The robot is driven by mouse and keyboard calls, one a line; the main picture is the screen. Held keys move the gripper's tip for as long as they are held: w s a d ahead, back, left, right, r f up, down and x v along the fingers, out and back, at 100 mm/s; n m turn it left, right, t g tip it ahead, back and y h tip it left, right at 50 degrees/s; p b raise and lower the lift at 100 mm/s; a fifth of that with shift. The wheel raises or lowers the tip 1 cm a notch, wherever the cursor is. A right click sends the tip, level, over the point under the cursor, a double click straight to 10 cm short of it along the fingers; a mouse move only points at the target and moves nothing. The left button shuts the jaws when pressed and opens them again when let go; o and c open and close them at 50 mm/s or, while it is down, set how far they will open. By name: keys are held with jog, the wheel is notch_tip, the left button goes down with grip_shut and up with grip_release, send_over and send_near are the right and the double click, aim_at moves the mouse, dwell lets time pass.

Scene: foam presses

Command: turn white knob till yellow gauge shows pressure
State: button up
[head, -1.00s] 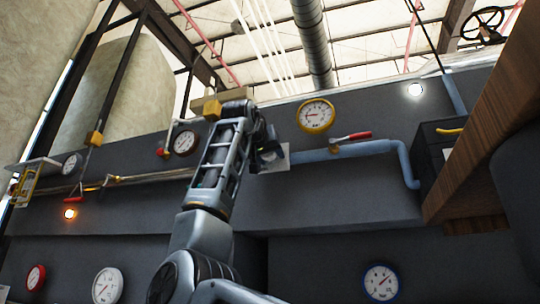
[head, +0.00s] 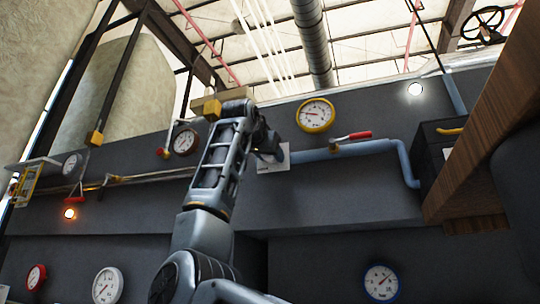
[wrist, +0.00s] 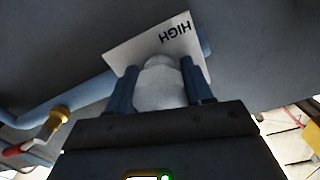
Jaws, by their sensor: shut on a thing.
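In the wrist view the white knob (wrist: 160,84) sits between the two blue fingers of my gripper (wrist: 161,80), which is shut on it. Behind the knob is a white plate (wrist: 155,42) marked HIGH, which appears upside down there. In the head view the plate (head: 276,161) shows beside the end of my arm, on the dark wall; the knob is hidden by my gripper. The yellow gauge (head: 315,116) hangs above and right of the plate. Its needle points roughly left; its numbers are too small to read.
A blue pipe (head: 345,148) with a red-handled valve (head: 350,135) runs right from the plate. Other gauges stand around: a dark red one (head: 185,141), a white one (head: 108,286), a blue one (head: 381,283). A wooden structure (head: 490,130) juts in at right.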

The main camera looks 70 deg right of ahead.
jog(key=m, duration=0.4)
jog(key=shift+m, duration=0.3)
jog(key=m, duration=0.4)
jog(key=shift+m, duration=0.4)
jog(key=o, duration=1)
jog(key=shift+o, duration=0.2)
jog(key=a+b, duration=0.2)
jog(key=a, duration=0.6)
jog(key=shift+s, duration=0.3)
